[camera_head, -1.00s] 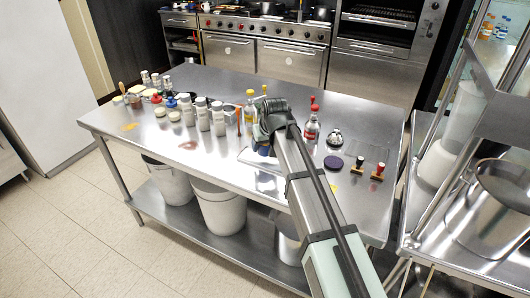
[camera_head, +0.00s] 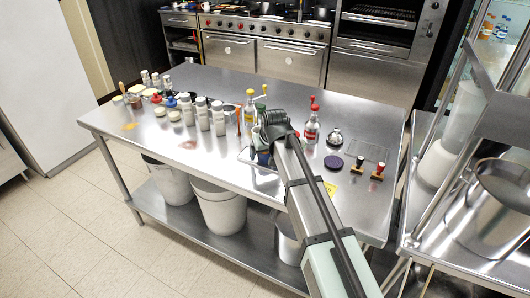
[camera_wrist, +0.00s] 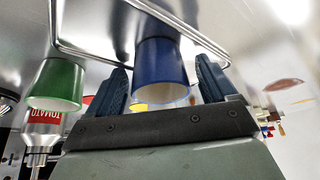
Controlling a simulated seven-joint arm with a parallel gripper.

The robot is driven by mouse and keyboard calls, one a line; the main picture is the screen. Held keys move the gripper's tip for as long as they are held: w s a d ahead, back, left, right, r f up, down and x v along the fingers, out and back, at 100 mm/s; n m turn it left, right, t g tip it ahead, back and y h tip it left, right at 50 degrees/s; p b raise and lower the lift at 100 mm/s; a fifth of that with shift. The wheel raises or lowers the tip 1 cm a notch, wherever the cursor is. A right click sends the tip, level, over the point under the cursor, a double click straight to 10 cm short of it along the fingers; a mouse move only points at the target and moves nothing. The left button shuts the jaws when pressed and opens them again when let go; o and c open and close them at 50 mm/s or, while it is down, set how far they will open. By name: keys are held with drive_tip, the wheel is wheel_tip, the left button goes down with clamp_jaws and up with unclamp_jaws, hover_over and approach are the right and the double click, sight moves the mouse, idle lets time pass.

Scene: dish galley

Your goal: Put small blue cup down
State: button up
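The small blue cup (camera_wrist: 160,62) is between the two fingers of my gripper (camera_wrist: 162,80) in the wrist view. A narrow gap shows on each side of it, so the fingers are open around it. The cup appears to stand inside the thin raised rim of a tray (camera_wrist: 222,59) on the steel table. In the head view the blue cup (camera_head: 263,158) shows just below my gripper (camera_head: 265,145), partly hidden by it. A green cup (camera_wrist: 57,84) is to the left in the wrist view, apart from the fingers.
White shakers (camera_head: 202,114) line up to the left. A dark purple disc (camera_head: 334,162) and two stamps (camera_head: 377,172) lie right. The table's far middle is clear.

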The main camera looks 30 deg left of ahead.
drive_tip(key=shift+o, duration=0.2)
drive_tip(key=shift+r, duration=0.1)
drive_tip(key=v, duration=1.2)
drive_tip(key=shift+c, duration=0.3)
idle(1.7)
